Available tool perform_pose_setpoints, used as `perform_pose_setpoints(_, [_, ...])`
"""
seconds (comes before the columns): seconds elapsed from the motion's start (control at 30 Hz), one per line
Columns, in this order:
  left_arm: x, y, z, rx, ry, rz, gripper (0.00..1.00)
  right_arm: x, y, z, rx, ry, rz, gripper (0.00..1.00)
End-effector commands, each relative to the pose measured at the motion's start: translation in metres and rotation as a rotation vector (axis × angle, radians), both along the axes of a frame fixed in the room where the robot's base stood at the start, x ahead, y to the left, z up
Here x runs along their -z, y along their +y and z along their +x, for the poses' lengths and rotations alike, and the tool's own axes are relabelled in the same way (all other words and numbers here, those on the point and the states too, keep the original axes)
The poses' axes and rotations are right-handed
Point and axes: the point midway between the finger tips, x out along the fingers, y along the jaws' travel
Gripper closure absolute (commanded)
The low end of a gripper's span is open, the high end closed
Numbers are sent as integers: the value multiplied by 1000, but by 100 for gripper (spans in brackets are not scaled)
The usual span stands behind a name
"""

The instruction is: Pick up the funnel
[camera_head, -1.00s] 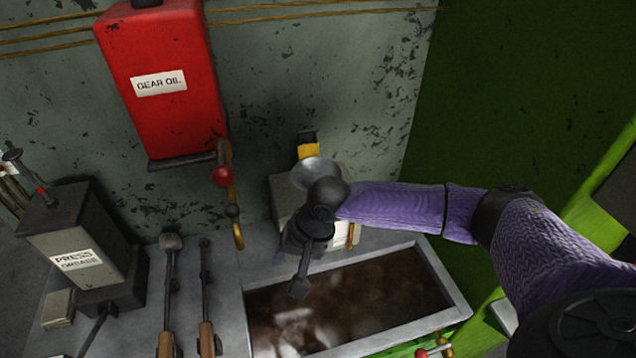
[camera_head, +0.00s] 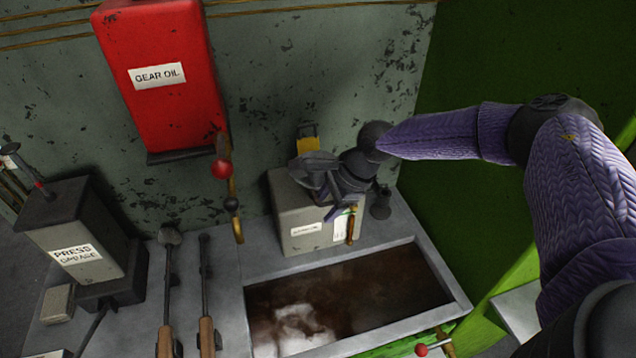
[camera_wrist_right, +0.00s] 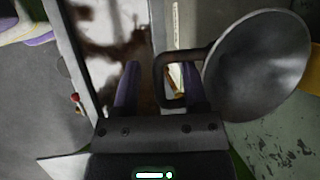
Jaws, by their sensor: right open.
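The funnel (camera_wrist_right: 258,65) is a grey metal cone with a wide round mouth and a dark loop handle. In the head view the funnel (camera_head: 314,162) is above the grey box, partly hidden by my right gripper (camera_head: 334,206). In the right wrist view my right gripper (camera_wrist_right: 160,68) is open. The handle shows between its two purple fingers, close to the right-hand one; I cannot tell whether they touch. The funnel's mouth is to the right of the fingers. My left gripper is not in view.
The grey box (camera_head: 292,236) stands behind a trough (camera_head: 463,302) of brown liquid. A small dark object (camera_head: 380,206) stands to its right. A red gear oil tank (camera_head: 165,95) hangs on the wall. A press grease box (camera_head: 75,238) and long-handled tools (camera_head: 206,290) are at left.

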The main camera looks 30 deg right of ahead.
Motion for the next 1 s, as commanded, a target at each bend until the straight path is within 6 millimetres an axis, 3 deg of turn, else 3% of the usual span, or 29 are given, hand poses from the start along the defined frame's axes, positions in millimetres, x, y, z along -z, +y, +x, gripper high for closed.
perform_pose_setpoints(0.17, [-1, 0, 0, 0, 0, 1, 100, -1, 0, 0, -1, 0, 0, 47])
perform_pose_setpoints(0.4, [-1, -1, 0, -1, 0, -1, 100, -1, 0, 0, -1, 0, 0, 97])
perform_pose_setpoints(0.43, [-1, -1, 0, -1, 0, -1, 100, -1, 0, 0, -1, 0, 0, 100])
perform_pose_setpoints(1.0, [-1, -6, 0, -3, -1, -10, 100, -1, 0, 0, -2, 0, 0, 100])
